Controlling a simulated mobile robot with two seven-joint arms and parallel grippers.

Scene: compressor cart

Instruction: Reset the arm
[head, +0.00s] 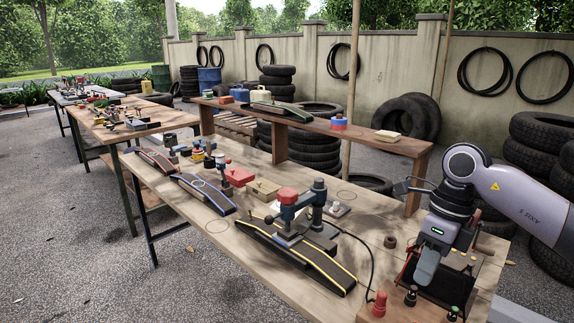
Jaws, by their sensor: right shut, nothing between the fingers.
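My right arm (515,195) comes in from the right and bends down over the near right end of the wooden table. Its gripper (428,272) points down above a dark tray or rack with red edges at that end. The fingers are shut with nothing between them. My left gripper is out of the picture. No other arm of mine shows.
A raised shelf (365,138) runs behind. A red peg (380,303) stands near the gripper. Tyres (405,117) stand beyond.

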